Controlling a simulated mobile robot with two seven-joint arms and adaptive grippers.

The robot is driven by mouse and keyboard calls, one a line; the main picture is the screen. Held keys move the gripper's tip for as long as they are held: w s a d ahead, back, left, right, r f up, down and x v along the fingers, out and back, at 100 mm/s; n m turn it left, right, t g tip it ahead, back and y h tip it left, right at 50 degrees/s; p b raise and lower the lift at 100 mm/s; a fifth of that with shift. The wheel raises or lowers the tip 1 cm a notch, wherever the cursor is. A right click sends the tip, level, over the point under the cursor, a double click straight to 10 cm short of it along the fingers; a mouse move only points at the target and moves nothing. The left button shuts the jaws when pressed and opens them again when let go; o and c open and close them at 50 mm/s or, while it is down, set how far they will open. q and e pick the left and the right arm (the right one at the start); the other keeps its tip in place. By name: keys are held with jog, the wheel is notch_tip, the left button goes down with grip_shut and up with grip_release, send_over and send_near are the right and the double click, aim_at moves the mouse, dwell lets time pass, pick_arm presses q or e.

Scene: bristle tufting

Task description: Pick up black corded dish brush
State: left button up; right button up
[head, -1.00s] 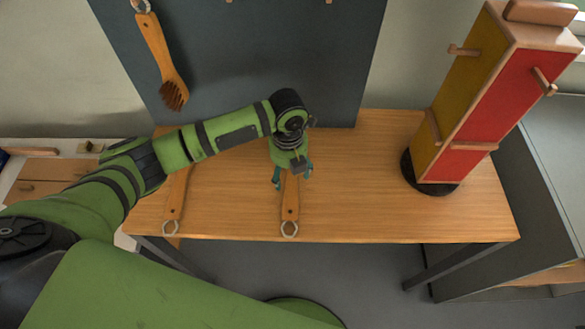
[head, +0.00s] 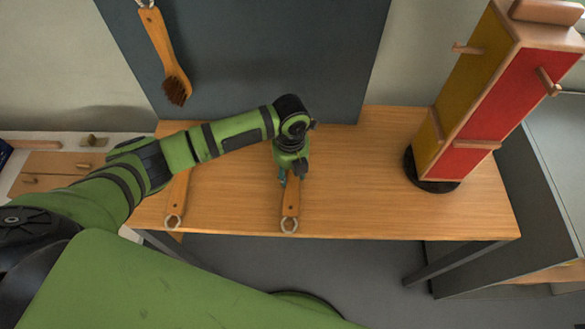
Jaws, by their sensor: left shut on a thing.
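My left gripper (head: 289,180) points down at the middle of the wooden table and is shut on the wooden handle of a brush (head: 290,205). The handle's ring end points to the table's front edge; its head is hidden under my gripper and wrist. A second wooden handle with a ring (head: 177,195) lies on the table to the left, partly hidden by my left arm. Another brush with dark bristles (head: 168,60) hangs on the grey board. I cannot tell from the visible parts which one is the black corded brush. My right gripper is not in view.
The wooden table (head: 380,205) is clear to the right of the held brush. A tall red and yellow pegged tower (head: 475,100) stands on a black round base at the table's right. The grey board (head: 300,60) rises behind the table.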

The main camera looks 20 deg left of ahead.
pick_arm(q)
jog(key=shift+w+r, duration=0.1)
jog(key=shift+r, duration=0.4)
notch_tip(320, 180, up, 3)
jog(key=shift+f+b, duration=0.2)
jog(key=shift+b, duration=0.3)
jog(key=s+d+r+b, duration=0.2)
jog(key=s+d+r, duration=0.2)
jog(key=d+r, duration=0.3)
jog(key=d, duration=0.4)
jog(key=shift+s+r, duration=0.15)
jog(key=shift+r, duration=0.05)
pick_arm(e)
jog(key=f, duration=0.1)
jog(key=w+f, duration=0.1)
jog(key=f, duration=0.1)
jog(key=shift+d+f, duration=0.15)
